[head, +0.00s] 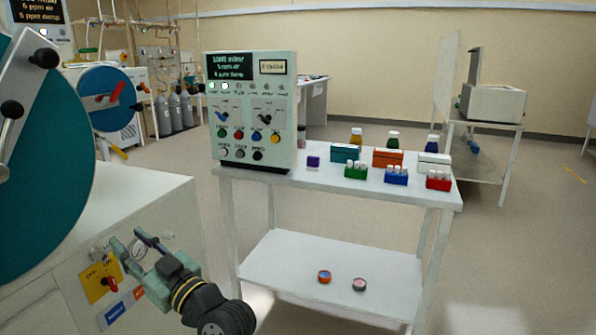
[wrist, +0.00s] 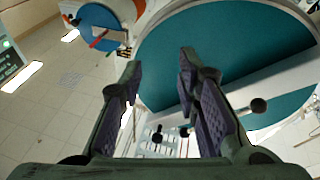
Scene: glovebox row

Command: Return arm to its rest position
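My gripper (head: 138,243) is at the lower left of the head view, in front of the white glovebox cabinet's side. In the wrist view my gripper (wrist: 160,75) has its two fingers apart, with nothing between them. The arm reaches up from the bottom of the head view. Beyond the fingers in the wrist view is a large teal round door (wrist: 215,50) with a pale bar across it. The same door (head: 45,165) fills the left edge of the head view. I cannot tell exactly how far the fingertips are from the cabinet.
A yellow panel with a red knob (head: 99,282) is beside my gripper. A white table (head: 330,192) to the right carries a control box (head: 251,108), several small racks and bottles. Two small round items lie on its lower shelf (head: 300,258). Open floor (head: 510,240) lies at right.

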